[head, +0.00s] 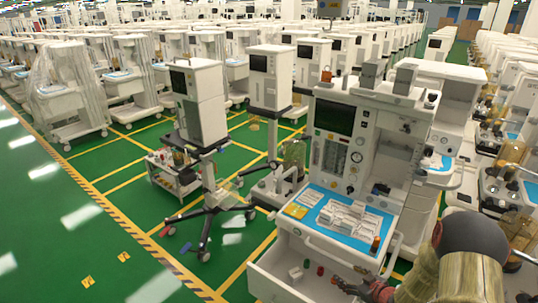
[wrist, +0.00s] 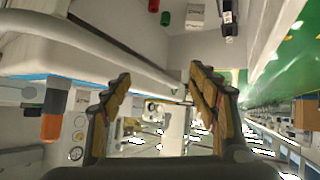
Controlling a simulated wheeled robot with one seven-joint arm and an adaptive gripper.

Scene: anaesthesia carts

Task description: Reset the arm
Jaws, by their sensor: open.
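My gripper (head: 362,283) is at the lower right of the head view, over the right side of the open drawer (head: 280,278) of the nearest anaesthesia cart (head: 345,130). Part of my arm (head: 455,270) fills the lower right corner. In the wrist view my gripper (wrist: 160,78) has its two fingers spread apart, with nothing between them. The drawer shows beyond the fingers at the top of the wrist view, with small red and green items (wrist: 160,12) in it.
The cart's blue-covered worktop (head: 320,207) bears white packs, yellow packs and a brown bottle (head: 375,244), close to my gripper. The bottle's orange part shows in the wrist view (wrist: 51,127). Monitor stands (head: 200,130) are to the left.

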